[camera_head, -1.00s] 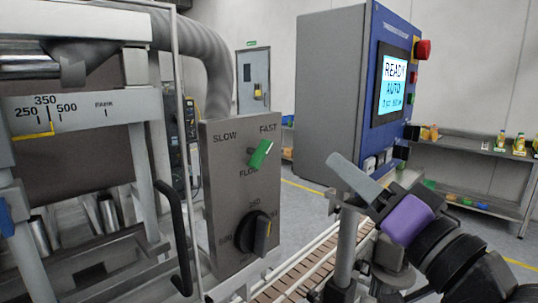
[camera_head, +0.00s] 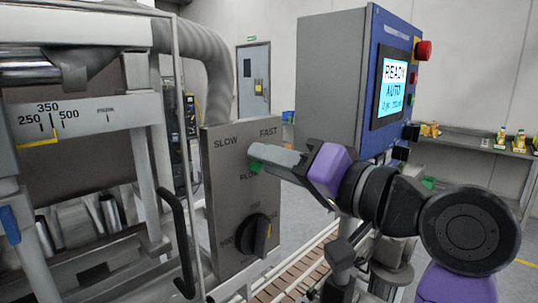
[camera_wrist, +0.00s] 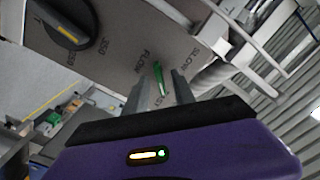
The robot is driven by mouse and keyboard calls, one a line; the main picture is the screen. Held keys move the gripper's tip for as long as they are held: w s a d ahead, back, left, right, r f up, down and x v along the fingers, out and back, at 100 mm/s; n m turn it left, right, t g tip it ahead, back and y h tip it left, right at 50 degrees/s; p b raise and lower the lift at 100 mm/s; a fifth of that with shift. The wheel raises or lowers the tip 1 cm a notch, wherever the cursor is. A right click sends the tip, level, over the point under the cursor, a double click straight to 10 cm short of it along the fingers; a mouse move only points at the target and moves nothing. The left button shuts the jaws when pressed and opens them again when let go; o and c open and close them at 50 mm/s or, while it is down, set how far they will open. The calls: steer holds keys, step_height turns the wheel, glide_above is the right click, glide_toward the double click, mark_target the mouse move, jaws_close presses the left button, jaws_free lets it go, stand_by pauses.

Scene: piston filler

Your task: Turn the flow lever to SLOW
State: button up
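The green flow lever (camera_head: 256,166) is on the grey control panel (camera_head: 225,185), between the SLOW label at upper left and the FAST label at upper right. My gripper (camera_head: 256,153) reaches in from the right and covers most of the lever in the head view. In the wrist view the lever (camera_wrist: 159,78) shows between the two finger ends of my gripper (camera_wrist: 161,88). The fingers are apart, one on each side of it, with a visible gap. I cannot tell how deep between them it sits. The lever's exact angle is hidden in the head view.
A black knob (camera_head: 253,234) sits lower on the same panel, and shows in the wrist view (camera_wrist: 62,22). A blue and grey cabinet (camera_head: 335,80) with a READY screen (camera_head: 393,84) stands at the right behind my arm. A conveyor (camera_head: 292,280) runs below.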

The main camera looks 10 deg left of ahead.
steer(key=shift+w+a, duration=0.25)
steer(key=shift+a, duration=0.1)
jaws_close()
steer(key=shift+f+n+b, duration=0.1)
steer(key=shift+n+b, duration=4.55)
steer(key=shift+n, duration=4.25)
